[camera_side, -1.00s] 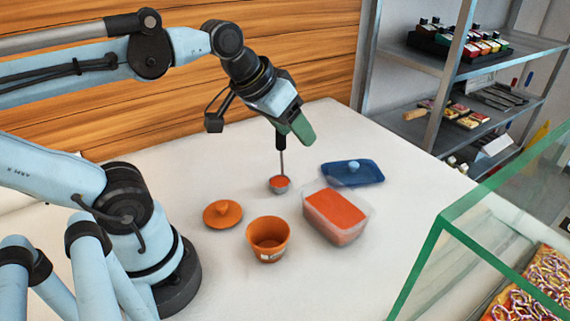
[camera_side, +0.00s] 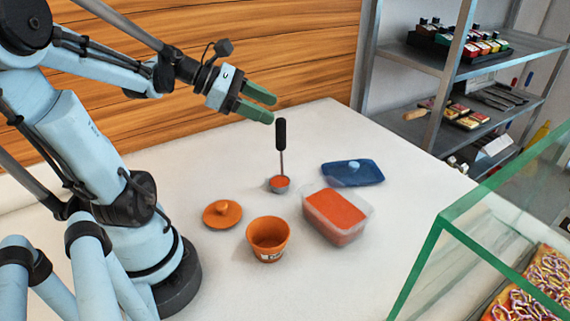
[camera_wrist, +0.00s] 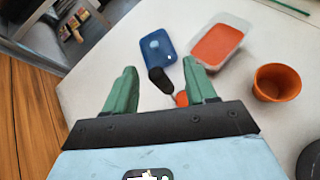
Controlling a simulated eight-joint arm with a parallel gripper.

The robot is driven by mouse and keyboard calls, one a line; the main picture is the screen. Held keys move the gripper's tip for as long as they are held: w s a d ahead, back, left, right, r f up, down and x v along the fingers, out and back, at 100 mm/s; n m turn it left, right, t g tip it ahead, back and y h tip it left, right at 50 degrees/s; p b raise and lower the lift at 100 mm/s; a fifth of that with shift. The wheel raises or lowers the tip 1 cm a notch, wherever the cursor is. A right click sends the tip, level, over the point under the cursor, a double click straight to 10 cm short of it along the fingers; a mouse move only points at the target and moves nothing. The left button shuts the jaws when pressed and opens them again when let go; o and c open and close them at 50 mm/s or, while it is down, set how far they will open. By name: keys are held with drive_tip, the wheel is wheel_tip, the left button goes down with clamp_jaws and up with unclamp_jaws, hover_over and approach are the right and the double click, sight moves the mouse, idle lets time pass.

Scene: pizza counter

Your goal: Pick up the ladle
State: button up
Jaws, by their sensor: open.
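The ladle (camera_side: 281,135) stands upright on the counter, with a black handle on top, a thin metal stem and a small bowl holding orange-red sauce. My gripper (camera_side: 262,104) is open and empty, with green fingers, up and to the left of the ladle's handle in the side view. In the wrist view, the ladle's black handle (camera_wrist: 160,80) shows between the spread fingers of my gripper (camera_wrist: 160,85), nearer the right one. The ladle's bowl (camera_wrist: 181,98) is partly hidden by the right finger.
A clear tub of orange-red sauce (camera_side: 336,212) stands right of the ladle, with a blue lid (camera_side: 352,173) behind it. An orange pot (camera_side: 268,240) and its orange lid (camera_side: 222,213) are in front. A glass case (camera_side: 440,235) stands at the right.

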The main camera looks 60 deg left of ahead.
drive_tip(key=w+d+f+n+t, duration=0.1)
drive_tip(key=w+f+n, duration=0.1)
drive_tip(key=w+f, duration=0.3)
drive_tip(key=shift+w+f+n+t, duration=0.15)
drive_tip(key=shift+f+n+t, duration=0.2)
drive_tip(key=shift+f, duration=0.55)
drive_tip(key=shift+d, duration=0.1)
drive_tip(key=shift+c, duration=0.2)
clamp_jaws()
